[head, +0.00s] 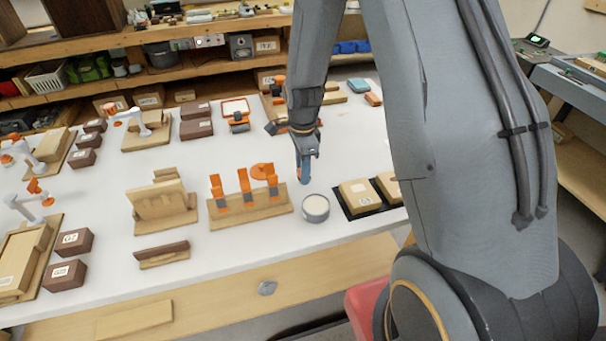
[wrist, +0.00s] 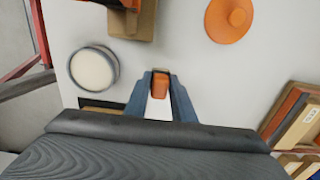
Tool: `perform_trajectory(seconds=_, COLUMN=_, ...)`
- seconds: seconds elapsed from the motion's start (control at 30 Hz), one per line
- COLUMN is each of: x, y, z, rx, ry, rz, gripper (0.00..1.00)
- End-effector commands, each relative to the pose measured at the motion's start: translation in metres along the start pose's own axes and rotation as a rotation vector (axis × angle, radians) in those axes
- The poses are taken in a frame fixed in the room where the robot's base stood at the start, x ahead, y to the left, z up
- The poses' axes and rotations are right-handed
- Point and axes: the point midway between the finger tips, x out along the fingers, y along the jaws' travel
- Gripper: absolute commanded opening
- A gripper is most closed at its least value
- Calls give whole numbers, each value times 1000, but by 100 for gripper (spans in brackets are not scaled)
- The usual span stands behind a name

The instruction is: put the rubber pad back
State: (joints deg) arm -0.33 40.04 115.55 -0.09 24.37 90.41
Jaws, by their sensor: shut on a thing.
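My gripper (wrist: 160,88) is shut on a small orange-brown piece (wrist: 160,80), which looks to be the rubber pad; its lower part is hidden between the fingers. In the head view my gripper (head: 304,180) points down over the white bench, behind a round grey tin (head: 316,209) with a cream top. The tin also shows in the wrist view (wrist: 94,68), apart from the fingers. I cannot tell how far the fingertips are above the bench.
An orange knobbed disc (head: 262,171) lies left of my gripper. A wooden rack (head: 248,208) with orange-handled tools stands in front. Wooden blocks (head: 358,196) sit on a black mat to the right. A blue block (head: 358,85) and an orange block (head: 373,99) lie farther back.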

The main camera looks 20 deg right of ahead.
Motion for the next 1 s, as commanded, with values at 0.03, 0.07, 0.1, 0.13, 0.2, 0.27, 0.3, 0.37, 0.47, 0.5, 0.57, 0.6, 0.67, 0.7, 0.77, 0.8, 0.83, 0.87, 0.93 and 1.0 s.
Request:
perform_trajectory(seconds=0.03, x=6, y=1, z=0, rx=0, ry=0, rz=3, gripper=5)
perform_trajectory(seconds=0.07, x=10, y=1, z=0, rx=0, ry=0, rz=3, gripper=5)
perform_trajectory(seconds=0.1, x=13, y=1, z=0, rx=0, ry=0, rz=2, gripper=5)
perform_trajectory(seconds=0.13, x=15, y=1, z=0, rx=0, ry=0, rz=1, gripper=5)
perform_trajectory(seconds=0.2, x=19, y=1, z=0, rx=0, ry=0, rz=1, gripper=5)
perform_trajectory(seconds=0.27, x=20, y=0, z=0, rx=0, ry=0, rz=1, gripper=5)
perform_trajectory(seconds=0.3, x=19, y=0, z=0, rx=0, ry=0, rz=0, gripper=5)
perform_trajectory(seconds=0.37, x=19, y=0, z=0, rx=0, ry=0, rz=0, gripper=5)
perform_trajectory(seconds=0.47, x=20, y=0, z=0, rx=0, ry=0, rz=0, gripper=5)
perform_trajectory(seconds=0.5, x=20, y=0, z=0, rx=0, ry=0, rz=0, gripper=5)
perform_trajectory(seconds=0.57, x=22, y=0, z=0, rx=0, ry=0, rz=0, gripper=5)
perform_trajectory(seconds=0.6, x=23, y=0, z=0, rx=0, ry=0, rz=0, gripper=24)
perform_trajectory(seconds=0.67, x=22, y=0, z=0, rx=0, ry=0, rz=0, gripper=35)
perform_trajectory(seconds=0.7, x=22, y=0, z=0, rx=0, ry=0, rz=0, gripper=41)
perform_trajectory(seconds=0.77, x=22, y=0, z=0, rx=0, ry=0, rz=0, gripper=42)
perform_trajectory(seconds=0.8, x=22, y=0, z=0, rx=0, ry=0, rz=0, gripper=42)
perform_trajectory(seconds=0.83, x=22, y=0, z=0, rx=0, ry=0, rz=0, gripper=42)
perform_trajectory(seconds=0.87, x=22, y=0, z=0, rx=0, ry=0, rz=0, gripper=42)
perform_trajectory(seconds=0.93, x=22, y=0, z=0, rx=0, ry=0, rz=0, gripper=42)
perform_trajectory(seconds=1.0, x=21, y=0, z=0, rx=0, ry=0, rz=0, gripper=42)
